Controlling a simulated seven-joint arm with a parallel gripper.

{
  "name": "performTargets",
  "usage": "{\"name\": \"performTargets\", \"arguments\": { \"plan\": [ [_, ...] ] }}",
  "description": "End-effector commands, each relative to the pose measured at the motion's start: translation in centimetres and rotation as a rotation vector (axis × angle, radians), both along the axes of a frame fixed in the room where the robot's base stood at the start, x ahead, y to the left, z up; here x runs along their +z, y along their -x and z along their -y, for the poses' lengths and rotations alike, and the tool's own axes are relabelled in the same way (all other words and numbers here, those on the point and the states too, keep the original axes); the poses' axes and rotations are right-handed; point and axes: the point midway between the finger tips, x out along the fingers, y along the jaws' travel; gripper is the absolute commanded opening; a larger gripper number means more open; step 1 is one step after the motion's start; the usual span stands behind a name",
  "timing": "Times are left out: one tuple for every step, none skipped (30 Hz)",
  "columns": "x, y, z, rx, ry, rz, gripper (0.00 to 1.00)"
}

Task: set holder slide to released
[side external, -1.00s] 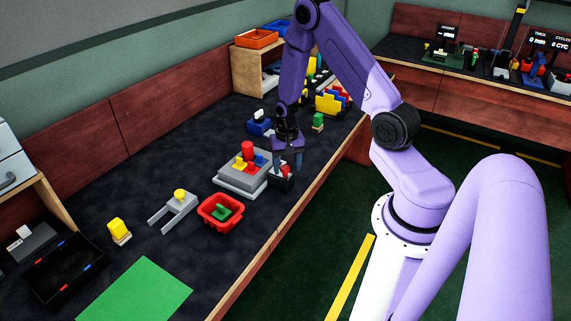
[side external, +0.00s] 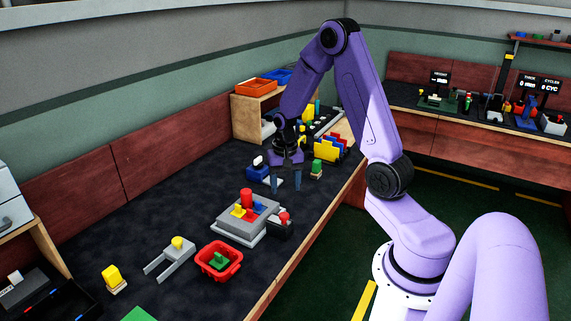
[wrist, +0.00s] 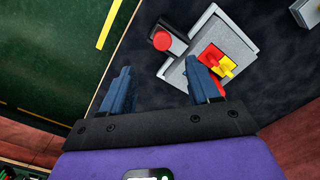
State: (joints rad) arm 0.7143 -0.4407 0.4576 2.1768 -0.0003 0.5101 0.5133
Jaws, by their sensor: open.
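A grey fixture (side external: 228,226) stands on the dark table, bearing a red cylinder (side external: 246,197) and small yellow, red and blue pieces. A black block with a red knob (side external: 283,218) sits against its right side; the knob also shows in the wrist view (wrist: 162,41). I cannot tell for certain which part is the holder slide. My gripper (side external: 286,182) is open and empty, raised above the table beyond the block. In the wrist view my gripper (wrist: 158,70) has its fingers apart, and the right finger hides part of the grey fixture.
A red bin (side external: 219,260) with a green piece and a grey fork with a yellow knob (side external: 177,243) stand nearer the camera. A blue block with a white top (side external: 258,171) and a green block (side external: 317,167) are close to my gripper. The table's wooden edge runs along the right.

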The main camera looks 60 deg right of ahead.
Motion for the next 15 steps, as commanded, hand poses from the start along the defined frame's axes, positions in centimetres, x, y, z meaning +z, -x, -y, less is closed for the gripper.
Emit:
{"name": "performTargets", "arguments": {
  "plan": [
    [1.0,-0.1,0.0,0.000,0.001,0.006,0.61],
    [1.5,-0.1,0.0,0.000,0.001,0.006,0.61],
    [2.2,-0.1,0.0,0.000,0.001,0.006,0.61],
    [2.7,-0.1,0.0,0.000,0.001,0.006,0.61],
    [3.2,-0.1,0.0,-0.001,0.001,0.004,0.61],
    [3.8,-0.1,0.0,-0.001,0.001,0.004,0.61],
    [4.2,0.0,0.0,0.000,0.001,0.003,0.61],
    [4.6,0.0,0.0,0.000,0.001,0.004,0.61],
    [5.1,-0.1,0.0,0.001,0.001,0.003,0.61],
    [5.4,-0.1,0.0,0.001,0.001,0.002,0.61],
    [5.7,-0.1,0.0,0.001,0.001,0.002,0.61],
    [6.0,0.0,0.0,0.001,0.001,0.002,0.61],
    [6.2,0.0,0.0,0.000,0.001,0.001,0.61],
    [6.4,0.0,0.0,0.000,-0.001,-0.001,0.61],
    [6.6,0.0,0.0,0.000,0.000,-0.001,0.61]
  ]
}}
